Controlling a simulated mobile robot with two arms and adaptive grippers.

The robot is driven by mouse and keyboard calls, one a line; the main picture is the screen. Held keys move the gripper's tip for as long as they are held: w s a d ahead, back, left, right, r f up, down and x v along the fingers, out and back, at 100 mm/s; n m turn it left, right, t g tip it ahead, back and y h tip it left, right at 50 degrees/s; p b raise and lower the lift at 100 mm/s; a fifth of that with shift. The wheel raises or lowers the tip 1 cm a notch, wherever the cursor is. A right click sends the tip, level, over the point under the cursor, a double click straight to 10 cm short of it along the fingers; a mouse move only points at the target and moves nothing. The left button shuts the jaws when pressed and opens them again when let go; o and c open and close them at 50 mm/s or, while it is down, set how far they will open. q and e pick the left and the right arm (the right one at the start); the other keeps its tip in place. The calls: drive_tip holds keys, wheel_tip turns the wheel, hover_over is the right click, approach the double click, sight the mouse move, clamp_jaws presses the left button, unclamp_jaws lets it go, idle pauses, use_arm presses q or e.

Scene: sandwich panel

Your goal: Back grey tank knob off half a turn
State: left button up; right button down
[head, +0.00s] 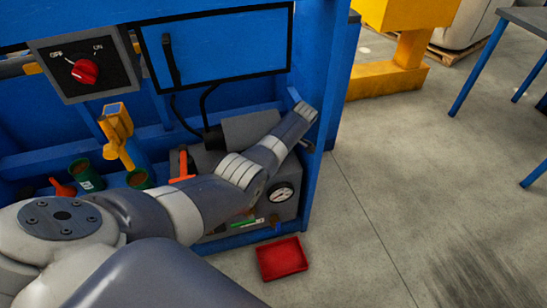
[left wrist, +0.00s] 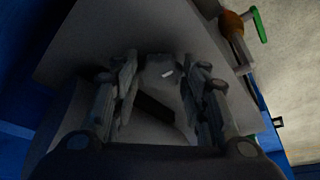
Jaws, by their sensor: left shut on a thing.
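The grey tank knob (left wrist: 160,66) shows in the left wrist view as a small dim grey round shape with a short white mark on its face. My left gripper (left wrist: 165,80) has its two dark fingers on either side of the knob and is shut on it. The grey tank (left wrist: 85,40) fills much of the dark picture around the fingers. In the head view the grey tank (head: 290,211) stands low in the blue panel, partly behind my left arm. The knob and the left fingers are hidden there. My right gripper is in neither view.
A red OFF/ON knob (head: 85,71) is on the upper panel. A round gauge (head: 282,192), an orange handle (head: 182,166), a yellow part (head: 117,130) and green cups (head: 86,175) are near my arm. A red tray (head: 282,260) lies on the floor.

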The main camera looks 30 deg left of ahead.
use_arm(q)
drive_tip(key=shift+s, duration=0.1)
drive_tip(key=o, duration=1.1)
drive_tip(key=shift+c, duration=0.2)
